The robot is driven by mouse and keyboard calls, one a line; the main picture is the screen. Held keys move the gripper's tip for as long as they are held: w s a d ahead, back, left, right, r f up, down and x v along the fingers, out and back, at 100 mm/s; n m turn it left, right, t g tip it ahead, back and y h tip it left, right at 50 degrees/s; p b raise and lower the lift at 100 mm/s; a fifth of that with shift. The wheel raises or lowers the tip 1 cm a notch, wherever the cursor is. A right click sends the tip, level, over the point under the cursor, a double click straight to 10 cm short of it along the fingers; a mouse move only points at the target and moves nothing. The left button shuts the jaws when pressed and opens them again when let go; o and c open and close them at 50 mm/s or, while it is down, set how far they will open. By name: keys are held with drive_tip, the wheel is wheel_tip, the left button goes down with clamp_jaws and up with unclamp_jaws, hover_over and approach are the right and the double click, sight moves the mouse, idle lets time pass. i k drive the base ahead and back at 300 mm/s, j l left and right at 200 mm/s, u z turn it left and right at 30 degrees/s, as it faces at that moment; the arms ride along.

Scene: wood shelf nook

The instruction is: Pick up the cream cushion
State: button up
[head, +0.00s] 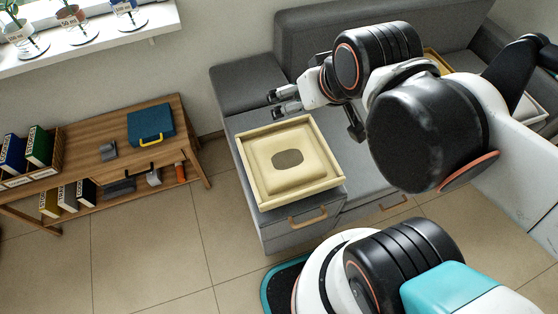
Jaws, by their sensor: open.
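A cream, square, padded-looking shape with a dark oval in its middle, which looks like the cream cushion (265,160), lies inside a pale wooden-rimmed tray (251,188). The tray rests on the grey drawer seat in the middle of the head view. My gripper (276,104) is open and empty, its fingers pointing left. In the picture it is just above the tray's far edge, apart from the cushion. Its height over the seat is hard to tell.
A grey sofa (300,40) runs behind, with another pale-rimmed item (438,62) partly hidden by my arm. A wooden shelf (90,125) at left holds binders and a teal case (150,126). Potted plants stand on the white sill (100,38). The tiled floor between shelf and seat is clear.

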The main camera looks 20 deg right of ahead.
sight(288, 162)
drive_tip(key=k+l+z, duration=0.1)
drive_tip(key=k+z, duration=0.15)
drive_tip(key=k, duration=0.15)
drive_tip(key=k+l+z, duration=0.3)
drive_tip(key=k+j, duration=0.1)
drive_tip(key=k, duration=0.05)
